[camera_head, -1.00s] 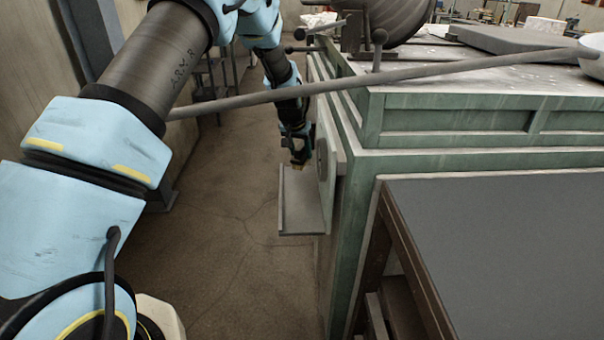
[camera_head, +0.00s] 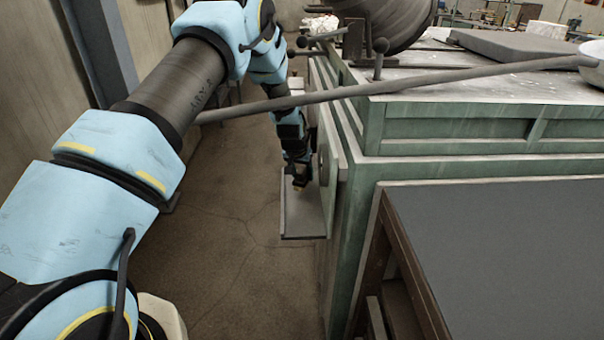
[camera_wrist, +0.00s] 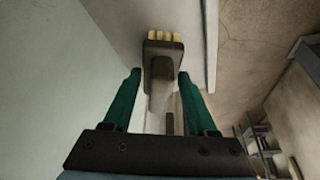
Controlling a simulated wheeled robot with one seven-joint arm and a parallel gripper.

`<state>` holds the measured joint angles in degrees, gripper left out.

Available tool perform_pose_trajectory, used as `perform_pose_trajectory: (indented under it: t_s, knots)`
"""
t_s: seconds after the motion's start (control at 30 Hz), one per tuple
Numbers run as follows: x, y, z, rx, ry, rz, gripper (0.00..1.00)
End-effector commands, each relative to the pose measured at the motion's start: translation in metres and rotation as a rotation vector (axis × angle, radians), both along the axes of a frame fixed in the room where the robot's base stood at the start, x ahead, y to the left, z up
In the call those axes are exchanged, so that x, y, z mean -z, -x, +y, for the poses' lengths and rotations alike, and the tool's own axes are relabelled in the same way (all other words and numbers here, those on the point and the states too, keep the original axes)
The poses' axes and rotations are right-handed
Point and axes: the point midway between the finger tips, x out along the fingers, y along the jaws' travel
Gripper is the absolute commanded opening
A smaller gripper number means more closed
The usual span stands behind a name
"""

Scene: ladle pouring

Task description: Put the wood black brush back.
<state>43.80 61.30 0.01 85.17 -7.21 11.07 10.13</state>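The brush (camera_wrist: 163,52) has a dark head and pale tan bristles, and sits between the green fingers of my gripper (camera_wrist: 161,76) in the wrist view. Part of the brush's lower end is hard to make out. In the head view my gripper (camera_head: 298,186) points down over a grey shelf-like tray (camera_head: 304,222) on the side of the green bench. Tan bristles show small at its tip. I cannot tell whether the brush touches the tray.
The green bench (camera_head: 450,130) stands close on the right of my gripper, with a plate on its side. A long grey rod (camera_head: 440,77) crosses above it. A dark-topped table (camera_head: 510,260) is at front right. Open floor (camera_head: 225,230) lies left of the tray.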

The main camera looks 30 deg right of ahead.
Motion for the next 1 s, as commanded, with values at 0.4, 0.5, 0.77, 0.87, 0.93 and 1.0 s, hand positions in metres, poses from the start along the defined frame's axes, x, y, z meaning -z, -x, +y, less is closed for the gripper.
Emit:
perform_pose_trajectory:
  t_s: [0.4,0.5,0.77,0.87,0.93,1.0]
  knots:
    - [-0.001,0.000,0.000,0.000,0.000,0.000,0.82]
    - [-0.005,0.000,0.000,0.000,0.000,0.000,0.82]
    - [-0.036,0.009,0.010,0.001,0.002,-0.002,0.82]
    - [-0.056,0.014,0.016,0.001,0.003,-0.003,0.82]
    - [-0.068,0.018,0.020,0.001,0.002,-0.002,0.82]
    - [-0.080,0.021,0.023,0.001,0.002,-0.002,0.82]
